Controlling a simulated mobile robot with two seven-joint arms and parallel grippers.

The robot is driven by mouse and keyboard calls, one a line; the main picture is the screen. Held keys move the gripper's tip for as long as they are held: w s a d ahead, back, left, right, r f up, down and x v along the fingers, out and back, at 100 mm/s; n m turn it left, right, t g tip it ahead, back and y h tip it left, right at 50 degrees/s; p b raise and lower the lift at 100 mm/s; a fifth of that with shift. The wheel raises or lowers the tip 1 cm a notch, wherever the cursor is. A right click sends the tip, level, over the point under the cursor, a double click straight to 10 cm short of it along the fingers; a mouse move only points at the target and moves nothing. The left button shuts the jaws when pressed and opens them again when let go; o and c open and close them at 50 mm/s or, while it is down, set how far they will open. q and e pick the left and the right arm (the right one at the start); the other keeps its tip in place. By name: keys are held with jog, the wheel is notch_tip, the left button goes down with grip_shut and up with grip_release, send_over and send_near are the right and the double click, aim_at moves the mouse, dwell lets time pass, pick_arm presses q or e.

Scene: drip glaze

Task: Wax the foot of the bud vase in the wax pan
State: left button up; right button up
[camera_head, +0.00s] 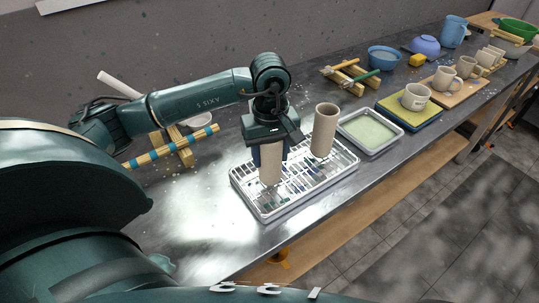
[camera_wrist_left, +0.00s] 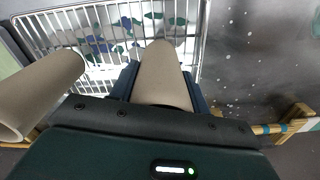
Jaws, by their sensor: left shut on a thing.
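A beige bud vase (camera_head: 270,163) is upright in my left gripper (camera_head: 268,146), which is shut on it from above. It also shows between the fingers in the left wrist view (camera_wrist_left: 162,75), narrowing away from the camera. The vase is over the white wire rack (camera_head: 283,207); I cannot tell whether its foot touches the rack. A second beige cylinder (camera_head: 324,130) stands open-topped on the rack, just right of the gripper; the left wrist view shows it at left (camera_wrist_left: 42,95). The wax pan (camera_head: 369,132), a pale tray with light green contents, lies right of the rack. My right gripper is out of view.
A yellow pad in a blue tray with a mug (camera_head: 415,97) lies beyond the pan. Wooden sticks (camera_head: 351,77), a blue bowl (camera_head: 383,58) and more mugs stand farther back. A wooden stand (camera_head: 176,148) is left of the rack. The counter front-left is clear.

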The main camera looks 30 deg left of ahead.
pick_arm(q)
jog(key=shift+c, duration=0.7)
jog(key=shift+r+p, duration=0.45)
jog(key=shift+r, duration=0.9)
notch_tip(320, 180, up, 4)
jog(key=p, duration=0.2)
jog(key=shift+r+p, duration=0.2)
jog(key=shift+p, duration=0.15)
